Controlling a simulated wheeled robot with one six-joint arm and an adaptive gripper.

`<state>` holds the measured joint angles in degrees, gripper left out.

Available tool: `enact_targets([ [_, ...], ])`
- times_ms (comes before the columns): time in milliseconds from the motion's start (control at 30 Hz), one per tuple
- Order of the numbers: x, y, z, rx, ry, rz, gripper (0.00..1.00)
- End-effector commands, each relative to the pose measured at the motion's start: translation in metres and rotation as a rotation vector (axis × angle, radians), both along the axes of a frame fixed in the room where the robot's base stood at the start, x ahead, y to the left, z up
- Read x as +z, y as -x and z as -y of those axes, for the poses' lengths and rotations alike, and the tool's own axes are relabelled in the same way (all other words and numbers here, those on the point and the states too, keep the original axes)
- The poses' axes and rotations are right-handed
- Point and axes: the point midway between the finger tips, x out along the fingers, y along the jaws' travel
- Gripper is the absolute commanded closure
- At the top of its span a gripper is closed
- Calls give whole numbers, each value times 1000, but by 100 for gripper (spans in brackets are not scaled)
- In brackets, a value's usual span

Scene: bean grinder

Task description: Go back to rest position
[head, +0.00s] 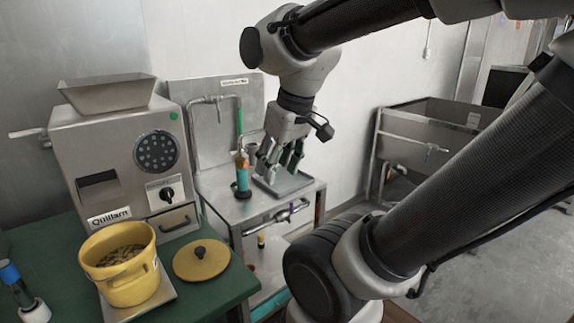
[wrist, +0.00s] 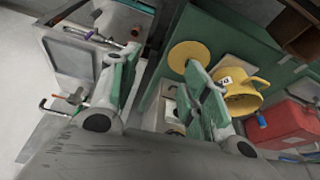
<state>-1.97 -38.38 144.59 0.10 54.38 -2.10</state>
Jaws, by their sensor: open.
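My gripper (head: 281,163) hangs fingers down above the steel sink cart in the head view. In the wrist view my gripper (wrist: 160,85) shows its two green-padded fingers spread apart, with nothing between them. The yellow pot (head: 133,290) stands on a scale on the green counter, with dark beans inside. It also shows in the wrist view (wrist: 243,104), to the right of the fingers. Its yellow lid (head: 201,261) lies flat on the counter beside it. The gripper is apart from both.
The Quillarn grinder (head: 82,168) stands behind the pot. The steel cart (head: 305,195) below my gripper has a tap and a teal bottle (head: 242,176). A steel sink (head: 405,130) stands at the back right. A red box (wrist: 288,128) sits beyond the pot. Grey floor is open at right.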

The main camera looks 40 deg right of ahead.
Motion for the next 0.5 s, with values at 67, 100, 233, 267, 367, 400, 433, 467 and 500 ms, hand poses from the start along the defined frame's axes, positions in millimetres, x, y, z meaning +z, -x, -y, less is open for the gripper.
enact_targets([
  [67, 3, 13, 5, -43, -8, 24, 53],
  [100, 3, 17, 6, -56, -11, 30, 53],
  [233, 3, 22, 8, -75, -15, 36, 53],
  [267, 3, 22, 8, -75, -15, 36, 53],
  [367, 3, 22, 8, -74, -15, 36, 53],
  [400, 3, 22, 8, -73, -15, 36, 53],
  [433, 3, 22, 8, -73, -15, 36, 53],
  [467, 3, 22, 8, -73, -15, 36, 53],
  [500, 3, 22, 8, -73, -15, 36, 53],
])
